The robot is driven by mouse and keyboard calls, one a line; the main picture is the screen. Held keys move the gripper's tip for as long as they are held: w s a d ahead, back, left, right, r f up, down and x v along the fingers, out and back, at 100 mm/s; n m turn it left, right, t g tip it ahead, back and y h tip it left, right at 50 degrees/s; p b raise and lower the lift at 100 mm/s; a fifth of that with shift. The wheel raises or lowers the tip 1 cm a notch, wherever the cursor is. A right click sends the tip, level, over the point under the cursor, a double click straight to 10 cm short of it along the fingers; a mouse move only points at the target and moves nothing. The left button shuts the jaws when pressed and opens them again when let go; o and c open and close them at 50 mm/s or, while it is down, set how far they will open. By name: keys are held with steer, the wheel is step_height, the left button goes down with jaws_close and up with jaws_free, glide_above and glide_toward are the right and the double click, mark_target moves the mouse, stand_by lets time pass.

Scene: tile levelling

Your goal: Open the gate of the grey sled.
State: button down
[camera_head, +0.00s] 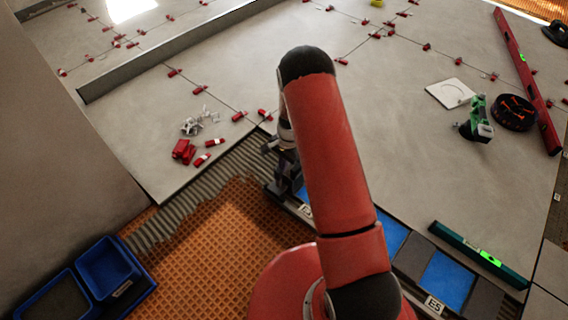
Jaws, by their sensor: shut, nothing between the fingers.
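My gripper (284,178) is the dark part low behind my red arm, near the edge of the ribbed mortar. It is partly hidden by the arm, and it looks shut and empty. I cannot clearly make out the grey sled or its gate. The area beside and behind my gripper is dark and partly covered by my arm, so I cannot tell whether the gripper touches anything.
A row of blue and dark panels (447,279) with an E5 label runs right of my arm. A green level (478,254), green tool (476,120), black-and-orange round container (514,112) and red level (527,78) lie right. Red wedges (184,151) lie left; blue bins (106,265) stand lower left.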

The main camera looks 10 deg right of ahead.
mark_target(276, 172)
steer(key=shift+s+a, duration=0.1)
steer(key=shift+a, duration=0.05)
steer(key=shift+s+a+r+t+h, duration=0.2)
steer(key=shift+s+a+t+h, duration=0.3)
steer(key=shift+a+h, duration=0.2)
steer(key=shift+s+a+t+h+p, duration=0.3)
steer(key=shift+s+a+t+h, duration=0.25)
steer(key=shift+a+h, duration=0.2)
steer(key=shift+s+a+f, duration=0.3)
steer(key=shift+s+a, duration=0.15)
steer(key=shift+a, duration=0.15)
steer(key=shift+s+a+f, duration=0.25)
steer(key=shift+s+a, duration=0.2)
steer(key=shift+a, duration=0.15)
steer(key=shift+s+a+f, duration=0.1)
steer(key=shift+s+a, duration=0.1)
steer(key=shift+s, duration=0.05)
steer(key=r, duration=0.1)
steer(key=w+d+r, duration=0.1)
steer(key=w+d+r+p, duration=0.1)
steer(key=r, duration=0.1)
steer(key=shift+w+d+r, duration=0.1)
steer(key=shift+d, duration=0.1)
step_height(276, 172, up, 8)
steer(key=s+a+p, duration=0.1)
steer(key=s+a, duration=0.1)
steer(key=shift+s+a, duration=0.15)
steer(key=shift+a, duration=0.25)
